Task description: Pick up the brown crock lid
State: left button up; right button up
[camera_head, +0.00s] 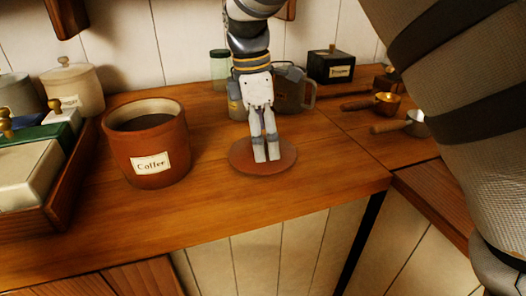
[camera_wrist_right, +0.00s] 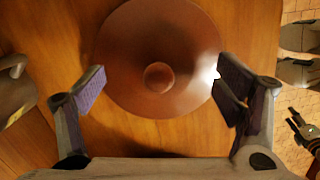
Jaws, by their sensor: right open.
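The brown crock lid (camera_head: 285,160) is a flat round disc lying on the wooden counter, right of the brown Coffee crock (camera_head: 148,160), which stands open at the top. In the right wrist view the lid (camera_wrist_right: 160,95) shows a round knob (camera_wrist_right: 158,77) at its middle. My right gripper (camera_head: 267,158) points down over the lid, hiding its knob in the head view. In the right wrist view my right gripper (camera_wrist_right: 165,90) is open and empty, its fingers apart on either side of the knob's line. A dark jointed part at that view's right edge may be my left gripper; its state is unclear.
Metal scoops (camera_head: 387,103) lie at the right. A wooden tray (camera_head: 60,200) with boxes is at the left. The counter's front is clear.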

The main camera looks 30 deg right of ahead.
jog(key=shift+f, duration=0.25)
jog(key=c, duration=1.8)
jog(key=shift+f, duration=0.1)
grip_shut()
jog(key=shift+s, duration=0.1)
